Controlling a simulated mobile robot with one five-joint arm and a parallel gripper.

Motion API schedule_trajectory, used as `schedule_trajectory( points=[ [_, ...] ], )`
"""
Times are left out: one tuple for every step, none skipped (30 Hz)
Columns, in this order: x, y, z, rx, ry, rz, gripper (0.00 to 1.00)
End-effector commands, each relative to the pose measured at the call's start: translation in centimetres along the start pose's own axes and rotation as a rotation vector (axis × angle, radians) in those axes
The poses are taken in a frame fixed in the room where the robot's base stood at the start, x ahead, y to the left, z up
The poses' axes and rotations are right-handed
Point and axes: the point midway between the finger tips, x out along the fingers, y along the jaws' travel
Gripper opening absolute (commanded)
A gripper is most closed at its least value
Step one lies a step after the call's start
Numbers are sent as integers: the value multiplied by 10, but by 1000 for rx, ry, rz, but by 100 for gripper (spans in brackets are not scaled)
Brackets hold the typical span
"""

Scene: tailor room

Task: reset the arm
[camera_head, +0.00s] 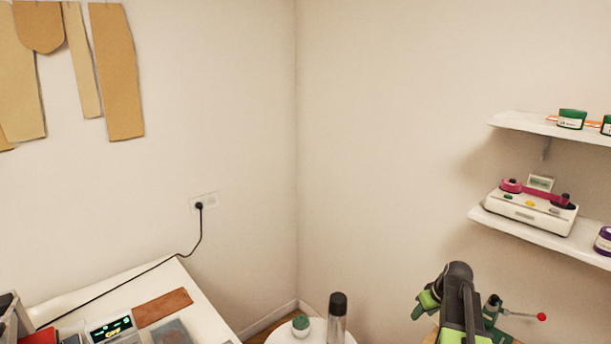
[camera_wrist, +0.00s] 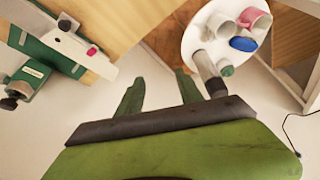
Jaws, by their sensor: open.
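My gripper (camera_wrist: 159,90) shows in the wrist view with its two green fingers spread apart and nothing between them. Pale floor shows between the fingers. In the head view my arm is at the lower right, raised and bent, with the green gripper (camera_head: 425,303) at its left end, in front of the bare wall.
A round white table (camera_wrist: 190,43) bears a dark-topped bottle (camera_wrist: 207,70), a green jar (camera_wrist: 226,68), a pink cup (camera_wrist: 255,20) and a blue item (camera_wrist: 243,44). A green-and-white device (camera_wrist: 60,50) is by a wooden surface. Shelves (camera_head: 540,232) hang right; a white desk (camera_head: 130,280) stands left.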

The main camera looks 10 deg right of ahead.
Motion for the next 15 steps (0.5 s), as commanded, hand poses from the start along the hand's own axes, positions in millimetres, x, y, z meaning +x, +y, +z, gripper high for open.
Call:
schedule_trajectory(
  points=[
    [12, -48, -13, -68, -10, -25, 43],
    [16, -73, -20, -101, -19, -37, 43],
    [22, -107, -25, -138, -34, -54, 43],
    [25, -133, -28, -165, -46, -66, 43],
    [28, -158, -29, -186, -59, -76, 43],
    [31, -190, -29, -212, -79, -89, 43],
    [33, -213, -27, -227, -94, -97, 43],
    [34, -234, -24, -239, -111, -103, 43],
    [34, -262, -18, -251, -135, -109, 43],
    [34, -281, -13, -256, -153, -112, 43],
    [34, -299, -6, -258, -174, -112, 43],
    [32, -320, 4, -254, -201, -110, 43],
    [30, -333, 13, -243, -225, -105, 43],
    [28, -344, 23, -222, -250, -96, 43],
    [23, -351, 39, -175, -288, -74, 43]
  ],
)
